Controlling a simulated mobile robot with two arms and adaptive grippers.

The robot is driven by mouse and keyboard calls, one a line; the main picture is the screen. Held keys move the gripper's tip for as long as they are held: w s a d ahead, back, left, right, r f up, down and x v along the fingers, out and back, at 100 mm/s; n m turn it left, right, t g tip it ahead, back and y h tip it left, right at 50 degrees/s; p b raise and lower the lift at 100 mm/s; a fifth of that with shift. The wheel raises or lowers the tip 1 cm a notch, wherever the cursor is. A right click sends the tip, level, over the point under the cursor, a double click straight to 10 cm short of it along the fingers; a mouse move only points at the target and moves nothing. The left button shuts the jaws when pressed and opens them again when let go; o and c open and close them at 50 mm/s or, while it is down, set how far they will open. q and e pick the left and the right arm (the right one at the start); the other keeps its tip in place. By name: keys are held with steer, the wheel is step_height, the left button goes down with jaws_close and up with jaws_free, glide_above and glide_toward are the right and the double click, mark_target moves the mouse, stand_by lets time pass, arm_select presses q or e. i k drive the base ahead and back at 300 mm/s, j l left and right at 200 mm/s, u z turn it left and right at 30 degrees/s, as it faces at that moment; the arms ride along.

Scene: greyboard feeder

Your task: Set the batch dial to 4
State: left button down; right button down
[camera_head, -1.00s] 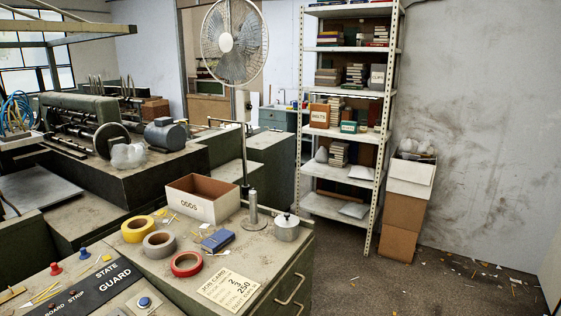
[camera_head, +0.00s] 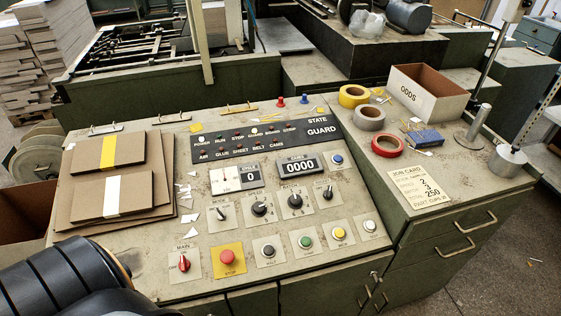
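The control panel (camera_head: 150,245) stands in front of me with a row of black knobs. From left these are a knob under a label like MODE (camera_head: 221,213), one under a label like SPEED (camera_head: 260,208), a round knob (camera_head: 295,201) whose label looks like BATCH, and a smaller pointer knob (camera_head: 327,192) at the right. The third knob's setting is too small to read. Neither gripper is in view; a black ribbed arm part of mine fills the lower left corner.
Stacked brown boards (camera_head: 120,170) lie left of the knobs. Below are a red MAIN switch (camera_head: 184,263), a red stop button (camera_head: 227,257) and several other buttons. A job card (camera_head: 419,187), tape rolls (camera_head: 369,117) and the ODDS box (camera_head: 428,92) are at right.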

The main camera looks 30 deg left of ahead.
mark_target(295, 201)
steer(key=u, duration=0.95)
